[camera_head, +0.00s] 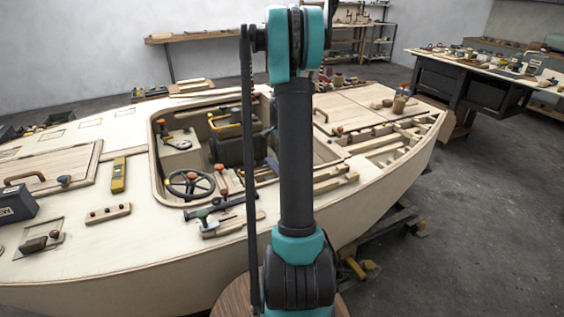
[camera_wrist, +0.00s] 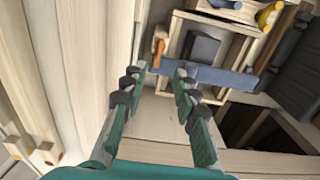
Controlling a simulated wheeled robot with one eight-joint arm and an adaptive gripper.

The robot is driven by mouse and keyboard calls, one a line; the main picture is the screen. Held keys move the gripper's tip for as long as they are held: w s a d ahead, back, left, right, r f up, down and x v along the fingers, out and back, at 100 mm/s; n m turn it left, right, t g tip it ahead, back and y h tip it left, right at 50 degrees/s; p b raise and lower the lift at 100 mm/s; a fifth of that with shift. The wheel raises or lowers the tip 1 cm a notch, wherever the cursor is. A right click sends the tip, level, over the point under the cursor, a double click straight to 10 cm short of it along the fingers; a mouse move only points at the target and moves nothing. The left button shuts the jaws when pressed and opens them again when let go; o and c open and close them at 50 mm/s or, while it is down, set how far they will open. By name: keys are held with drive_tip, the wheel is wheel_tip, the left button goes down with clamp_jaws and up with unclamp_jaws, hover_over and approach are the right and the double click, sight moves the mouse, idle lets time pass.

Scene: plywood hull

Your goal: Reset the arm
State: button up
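My arm stands upright in the middle of the head view, in front of the plywood boat hull (camera_head: 130,252). Its gripper is not visible in the head view. In the wrist view my gripper (camera_wrist: 160,72) has its two fingers apart with a gap between them. Nothing is held in the gap. Beyond the fingertips is a grey-blue bar (camera_wrist: 215,78) by an orange-handled part (camera_wrist: 158,48) and a wooden frame (camera_wrist: 232,48).
The hull's cockpit holds a steering wheel (camera_head: 190,184) and a dark box (camera_head: 238,148). A yellow tool (camera_head: 118,175) lies on the left deck. A workbench (camera_head: 470,75) with tools stands at the back right. Grey floor (camera_head: 480,220) is open on the right.

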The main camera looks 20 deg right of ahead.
drive_tip(key=shift+f, duration=0.1)
wheel_tip(320, 180, down, 12)
idle(0.7)
